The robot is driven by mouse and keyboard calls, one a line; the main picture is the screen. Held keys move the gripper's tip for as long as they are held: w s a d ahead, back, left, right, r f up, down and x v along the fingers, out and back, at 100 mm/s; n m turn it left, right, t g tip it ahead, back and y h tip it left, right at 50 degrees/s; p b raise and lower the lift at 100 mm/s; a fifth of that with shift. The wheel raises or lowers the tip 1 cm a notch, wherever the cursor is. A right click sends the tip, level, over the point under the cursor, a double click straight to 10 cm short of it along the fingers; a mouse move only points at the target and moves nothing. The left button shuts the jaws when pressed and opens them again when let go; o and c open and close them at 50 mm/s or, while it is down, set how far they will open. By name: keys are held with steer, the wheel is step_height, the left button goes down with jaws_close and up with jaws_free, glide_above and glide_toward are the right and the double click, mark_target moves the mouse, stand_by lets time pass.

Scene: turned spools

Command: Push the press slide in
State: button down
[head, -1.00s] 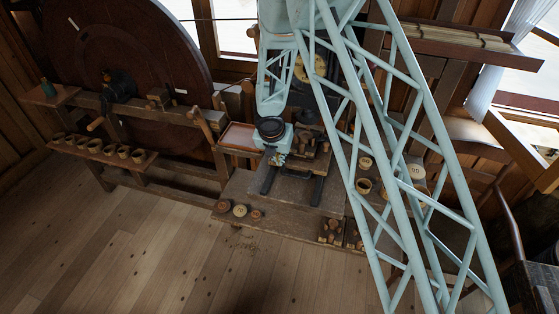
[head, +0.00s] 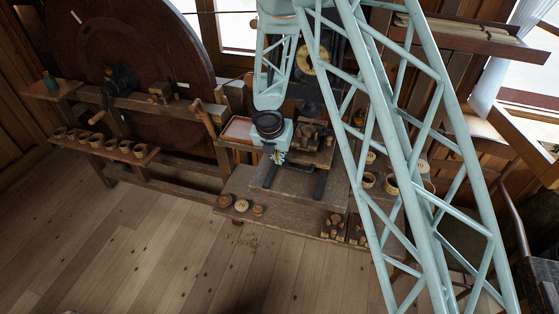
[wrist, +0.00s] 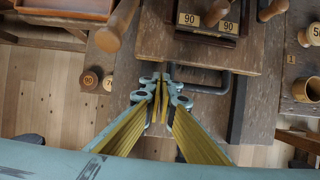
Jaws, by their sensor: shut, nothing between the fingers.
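The press slide (wrist: 198,51) is a worn wooden board with a dark U-shaped metal handle (wrist: 212,86) at its near edge. In the head view the slide (head: 318,157) sits over dark rails (head: 320,185) on the bench, below the press with its round dial (head: 312,60). My gripper (wrist: 162,84) is shut and empty. Its tips are at the slide's near edge, left of the handle; whether they touch it I cannot tell. In the head view my gripper (head: 278,157) is just left of the slide, and the arm hides part of the press.
A block holder with 90 labels (wrist: 205,24) is on the slide. Round numbered pieces (head: 241,205) lie on the bench's front left. A shallow tray (head: 238,130) is left of my gripper. Cups (head: 110,145) line a shelf at left. A dark bar (wrist: 237,110) runs right of the handle.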

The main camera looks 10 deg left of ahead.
steer(key=p+v, duration=0.1)
steer(key=v, duration=0.7)
steer(key=shift+r+p, duration=0.2)
steer(key=shift+p, duration=0.1)
steer(key=shift+d+f+b, duration=0.1)
steer(key=shift+d+b, duration=0.05)
steer(key=shift+b, duration=0.15)
steer(key=b, duration=0.8)
glide_toward(294, 160)
step_height(294, 160, up, 2)
steer(key=s, duration=0.2)
steer(key=shift+s, duration=0.25)
steer(key=shift+r, duration=0.25)
steer(key=shift+d+f, duration=0.1)
steer(key=shift+f, duration=0.05)
steer(key=shift+b+x, duration=1.75)
steer(key=shift+x, duration=3.2)
steer(key=shift+w, duration=0.1)
